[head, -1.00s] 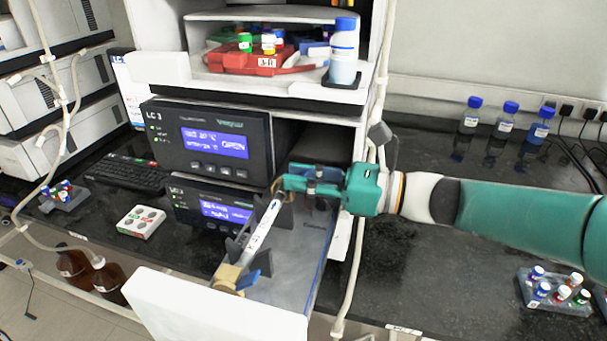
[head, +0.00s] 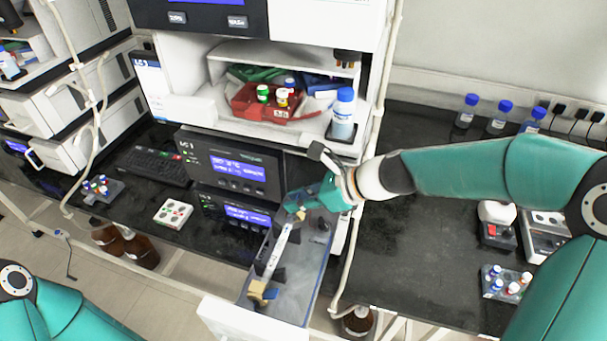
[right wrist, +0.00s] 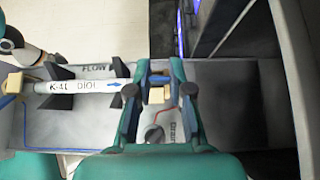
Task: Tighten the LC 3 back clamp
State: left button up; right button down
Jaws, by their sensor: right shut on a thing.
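The LC 3 unit (head: 235,165) has a pulled-out drawer (head: 318,255) at its lower right. A white column (head: 281,246) lies along the drawer in dark holders; in the right wrist view the column (right wrist: 85,87) reads "K-4L DIOL". A tan front clamp (head: 262,291) with a blue piece sits at its near end. My right gripper (head: 299,208) points down at the far end. In the right wrist view the gripper (right wrist: 158,88) is shut on the tan back clamp (right wrist: 158,95), its fingers on either side. My left arm shows at lower left, its gripper out of view.
A black knob (right wrist: 153,133) stands on the drawer floor beside the gripper. A shelf above holds a red tray (head: 272,112) and a blue-capped bottle (head: 343,113). A vial rack (head: 506,284) stands on the right bench. The bench's middle right is clear.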

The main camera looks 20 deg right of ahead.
aim_at(284, 218)
jog(key=shift+w+a+r+g+h+p, duration=0.15)
jog(key=shift+a+r+g+h+p, duration=0.2)
jog(key=shift+g+h+p, duration=0.45)
jog(key=shift+w+a+f+p, duration=0.1)
jog(key=shift+p, duration=0.45)
jog(key=shift+w+a+f+g+h, duration=0.2)
jog(key=shift+g+h, duration=0.1)
jog(key=shift+h, duration=0.5)
jog(key=g+h, duration=0.1)
jog(key=a+h, duration=0.1)
jog(key=g+h, duration=0.1)
jog(key=shift+w+a+f+g+h, duration=0.15)
jog(key=shift+w+f+g+h, duration=0.15)
jog(key=shift+w+f+h, duration=0.1)
pick_arm(q)
jog(key=shift+r, duration=2.2)
pick_arm(e)
jog(key=shift+a+f+g+h, duration=0.25)
jog(key=shift+g+h, duration=0.35)
jog(key=shift+h, duration=0.3)
jog(key=shift+f, duration=0.1)
jog(key=c, duration=1)
grip_release()
jog(key=shift+w, duration=0.1)
jog(key=shift+c, duration=0.2)
jog(key=shift+d+r, duration=0.1)
jog(key=shift+r, duration=0.1)
